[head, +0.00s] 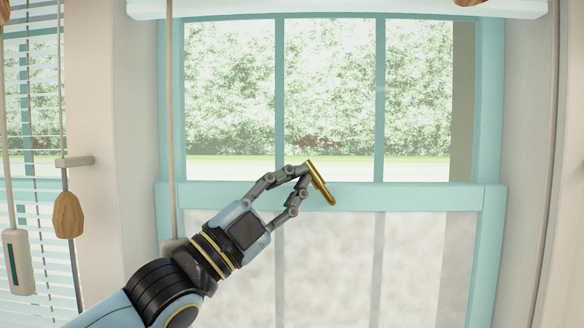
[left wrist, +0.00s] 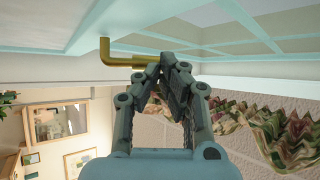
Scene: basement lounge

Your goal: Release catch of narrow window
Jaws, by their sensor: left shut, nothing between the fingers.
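The narrow window (head: 420,197) has a pale turquoise frame, clear panes above the middle rail and frosted panes below it. A brass catch (head: 322,186) sits at the middle rail, its handle slanting down to the right. My left gripper (head: 305,174) is at the upper left end of the catch, with its fingers closed together and nothing between them. In the left wrist view the bent brass catch (left wrist: 106,56) runs just beyond the shut fingertips (left wrist: 168,64), which hide part of it. I cannot tell whether they touch it. My right gripper is not in view.
Cords hang at both sides of the window, and a wooden cord pull (head: 68,215) hangs at the left. A blind (head: 30,110) covers another window at the left.

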